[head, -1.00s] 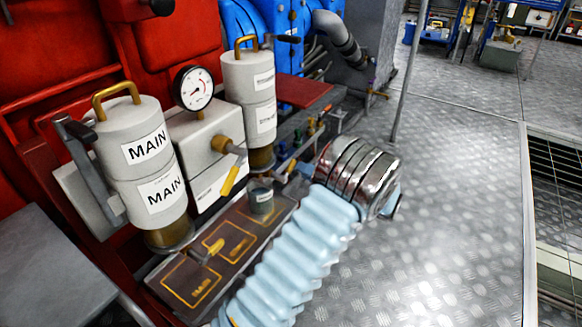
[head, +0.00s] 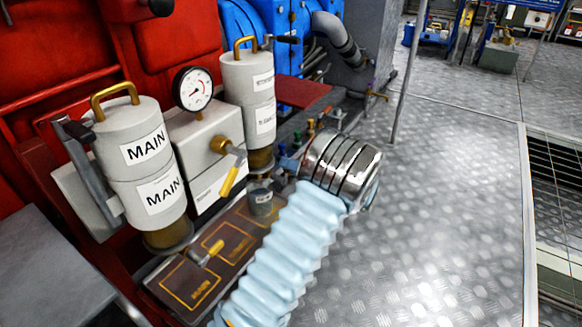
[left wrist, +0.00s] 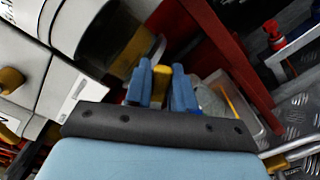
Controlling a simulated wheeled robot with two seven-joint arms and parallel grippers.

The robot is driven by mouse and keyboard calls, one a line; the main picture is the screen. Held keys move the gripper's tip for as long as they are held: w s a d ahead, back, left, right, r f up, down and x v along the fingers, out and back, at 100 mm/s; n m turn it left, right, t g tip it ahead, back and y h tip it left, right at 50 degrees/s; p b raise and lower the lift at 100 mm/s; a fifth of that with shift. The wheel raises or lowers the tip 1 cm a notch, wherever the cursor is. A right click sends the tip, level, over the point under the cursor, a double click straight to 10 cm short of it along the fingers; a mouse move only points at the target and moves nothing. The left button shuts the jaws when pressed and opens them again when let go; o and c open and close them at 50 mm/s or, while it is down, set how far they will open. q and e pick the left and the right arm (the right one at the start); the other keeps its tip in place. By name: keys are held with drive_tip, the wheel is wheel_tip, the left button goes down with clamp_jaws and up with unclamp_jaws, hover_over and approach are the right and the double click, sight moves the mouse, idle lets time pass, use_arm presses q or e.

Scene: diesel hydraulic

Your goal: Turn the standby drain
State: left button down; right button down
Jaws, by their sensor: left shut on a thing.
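The filter with an unreadable label (head: 248,85) stands behind the gauge, upright on a brass-coloured base (head: 260,158). In the left wrist view the brass base (left wrist: 128,42) is just beyond my fingers. My left gripper (left wrist: 160,88) has its two blue fingers closed on a yellow handle (left wrist: 161,73), apparently the standby drain's, beside that base. In the head view the chrome wrist (head: 342,168) and pale blue sleeve of my left arm hide the fingers and handle. My right gripper is not in view.
The MAIN filter (head: 135,150), the gauge (head: 193,88) and a yellow-handled lever (head: 230,178) stand left of my arm. A brown panel (head: 190,285) with a yellow handle (head: 208,255) lies below. A small grey cup (head: 262,200) is close to my sleeve.

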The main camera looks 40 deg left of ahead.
use_arm(q)
drive_tip(key=shift+f+m, duration=0.15)
drive_tip(key=shift+m, duration=0.15)
drive_tip(key=shift+w+f+m, duration=0.25)
drive_tip(key=shift+f+m, duration=0.2)
drive_tip(key=shift+m, duration=0.75)
drive_tip(key=shift+w+f+m+p, duration=0.1)
drive_tip(key=shift+f+m+p, duration=0.2)
drive_tip(key=shift+m, duration=0.55)
drive_tip(key=shift+f+m+p, duration=0.15)
drive_tip(key=shift+f+m, duration=0.15)
drive_tip(key=shift+m, duration=0.55)
drive_tip(key=c, duration=1)
unclamp_jaws()
drive_tip(key=shift+c, duration=0.2)
drive_tip(key=shift+d, duration=0.1)
drive_tip(key=w+d, duration=0.1)
drive_tip(key=d, duration=1.2)
drive_tip(key=shift+w+d+p, duration=0.25)
drive_tip(key=shift+d+p, duration=0.05)
